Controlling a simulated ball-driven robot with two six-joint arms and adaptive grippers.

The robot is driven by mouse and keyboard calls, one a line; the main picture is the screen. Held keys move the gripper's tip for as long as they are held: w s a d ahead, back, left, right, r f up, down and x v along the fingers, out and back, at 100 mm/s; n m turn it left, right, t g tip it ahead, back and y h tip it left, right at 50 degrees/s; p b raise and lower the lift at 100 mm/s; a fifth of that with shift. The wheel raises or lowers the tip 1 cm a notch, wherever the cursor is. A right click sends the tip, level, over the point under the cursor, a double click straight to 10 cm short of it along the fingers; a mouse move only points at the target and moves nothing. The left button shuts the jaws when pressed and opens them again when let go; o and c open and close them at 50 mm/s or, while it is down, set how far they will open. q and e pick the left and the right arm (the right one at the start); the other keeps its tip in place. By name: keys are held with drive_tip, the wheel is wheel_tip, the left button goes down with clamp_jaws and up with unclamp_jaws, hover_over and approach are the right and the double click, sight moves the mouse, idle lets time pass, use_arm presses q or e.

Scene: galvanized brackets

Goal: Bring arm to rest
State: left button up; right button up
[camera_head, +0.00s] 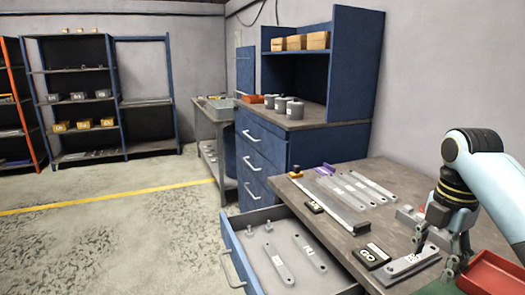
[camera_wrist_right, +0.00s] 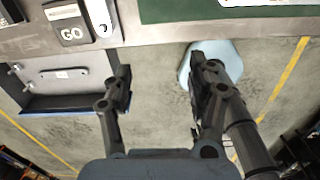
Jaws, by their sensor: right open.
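My right gripper (camera_head: 437,254) is over the right part of the workbench (camera_head: 300,196), fingers pointing down. In the right wrist view my right gripper (camera_wrist_right: 160,78) has its fingers spread wide, with only floor and the bench edge between them. Long grey brackets (camera_head: 365,187) lie flat on the bench to the left of the gripper. A grey metal piece (camera_head: 405,268) lies close to its fingers; I cannot tell whether they touch. My left gripper is in neither view.
An open drawer (camera_head: 231,256) holding flat metal pieces juts out from the bench. A black GO block (camera_head: 371,256), a green mat (camera_head: 428,287) and a red tray (camera_head: 493,270) are near the gripper. A blue cabinet (camera_head: 262,160) stands behind. The floor at left is clear.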

drive_tip(key=s+a+f+m+t, duration=0.1)
drive_tip(key=s+f+m, duration=0.2)
drive_tip(key=s+m, duration=0.2)
drive_tip(key=s+a+f+m, duration=0.1)
drive_tip(key=s+f+m, duration=0.25)
drive_tip(key=s, duration=0.25)
drive_tip(key=s+a+r+m+t, duration=0.1)
drive_tip(key=s+a+r+m, duration=0.1)
drive_tip(key=s+m, duration=0.45)
drive_tip(key=s+a+r+m+t, duration=0.1)
drive_tip(key=s+r+m, duration=0.2)
drive_tip(key=s+m, duration=0.4)
drive_tip(key=s+d+f+g+b, duration=0.15)
drive_tip(key=f+b, duration=0.25)
drive_tip(key=f, duration=1.4)
drive_tip(key=s+d+f+b, duration=0.1)
drive_tip(key=s+f+b, duration=0.2)
drive_tip(key=f, duration=1.5)
use_arm(q)
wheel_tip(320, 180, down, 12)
drive_tip(key=b, duration=0.5)
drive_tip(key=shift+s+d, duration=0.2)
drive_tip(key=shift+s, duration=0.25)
use_arm(e)
drive_tip(key=s+d+f, duration=0.1)
drive_tip(key=s+f, duration=1.6)
drive_tip(key=f, duration=0.1)
drive_tip(key=shift+s+f+g+h, duration=0.15)
drive_tip(key=shift+f+g+h, duration=0.2)
drive_tip(key=shift+g, duration=0.1)
